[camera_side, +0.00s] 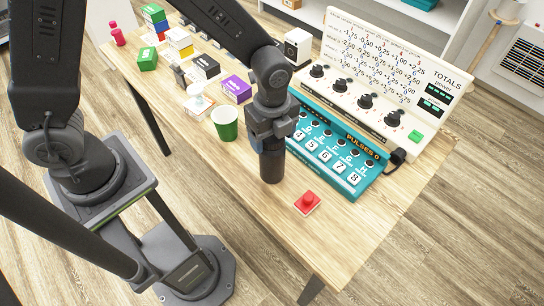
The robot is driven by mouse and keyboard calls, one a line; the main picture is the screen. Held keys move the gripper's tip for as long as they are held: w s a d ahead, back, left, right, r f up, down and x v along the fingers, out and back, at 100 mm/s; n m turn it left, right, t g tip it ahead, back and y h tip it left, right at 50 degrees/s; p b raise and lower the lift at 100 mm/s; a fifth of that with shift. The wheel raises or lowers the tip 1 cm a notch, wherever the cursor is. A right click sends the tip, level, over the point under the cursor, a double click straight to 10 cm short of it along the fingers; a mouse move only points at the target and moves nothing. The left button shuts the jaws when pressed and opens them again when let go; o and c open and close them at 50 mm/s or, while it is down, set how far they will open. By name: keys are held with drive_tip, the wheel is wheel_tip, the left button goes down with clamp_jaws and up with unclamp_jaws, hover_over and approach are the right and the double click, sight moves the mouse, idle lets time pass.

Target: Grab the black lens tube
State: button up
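A black cylinder (272,167), which looks like the black lens tube, stands upright on the wooden table in front of the teal panel. My gripper (272,138) points down right at the top of this tube. The gripper and the tube are both dark and run together in this view. The fingers do not show clearly, so I cannot tell whether they grip the tube. The tube's upper end is hidden.
A green cup (225,124) stands just left of the tube. A red button (307,203) lies at its lower right. The teal numbered panel (335,150) and white dial console (395,75) are to the right. Several small boxes, including a purple one (237,89), stand at upper left.

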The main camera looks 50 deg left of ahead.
drive_tip(key=c, duration=1)
drive_tip(key=shift+r, duration=0.1)
drive_tip(key=shift+c, duration=0.2)
